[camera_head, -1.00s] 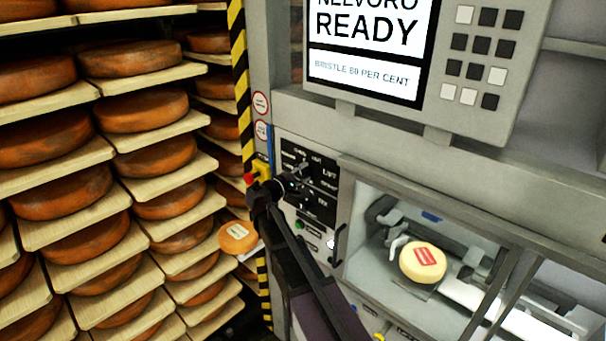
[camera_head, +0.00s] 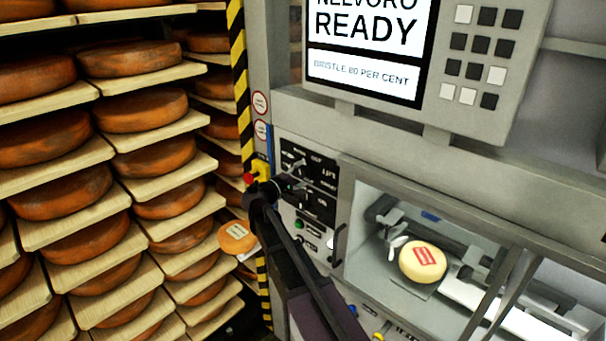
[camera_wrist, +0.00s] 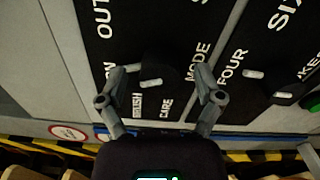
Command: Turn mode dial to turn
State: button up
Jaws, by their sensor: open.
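The mode dial (camera_wrist: 160,66) is a dark knob with a short pale mark, on a black panel (camera_head: 322,172). In the wrist view, the word MODE is printed to its right and smaller labels, one reading CARE, lie below it. My gripper (camera_wrist: 165,70) is open, with one finger on each side of the dial. I cannot tell whether either finger touches it. In the head view, my gripper (camera_head: 288,186) is at the panel's left part and covers some of it. No label reading "turn" is legible.
A second dial (camera_wrist: 268,80) is right of the mode dial in the wrist view. A yellow box with a red button (camera_head: 251,180) is close to my wrist. Cheese shelves (camera_head: 150,142) stand left. A pale cheese wheel (camera_head: 422,262) sits in the machine bay.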

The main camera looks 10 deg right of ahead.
jog(key=v, duration=1)
jog(key=shift+s+a, duration=0.25)
jog(key=shift+a, duration=0.05)
jog(key=s+d+f+m+g+y+b, duration=0.25)
jog(key=s+d+f, duration=0.2)
jog(key=f, duration=0.35)
jog(key=s+d+f+m+g+y+b, duration=0.25)
jog(key=s+f, duration=0.25)
jog(key=f, duration=0.3)
jog(key=s+d+f+m+g+y+b, duration=0.25)
jog(key=s+d+f+g, duration=0.2)
jog(key=f, duration=0.35)
jog(key=s+a+f+m+g+y+b, duration=0.1)
jog(key=s+a+f+m+y+b, duration=0.1)
jog(key=s+f+y+b, duration=0.2)
jog(key=shift+s+f+y, duration=1.05)
jog(key=shift+s+y, duration=0.5)
jog(key=shift+s, duration=0.35)
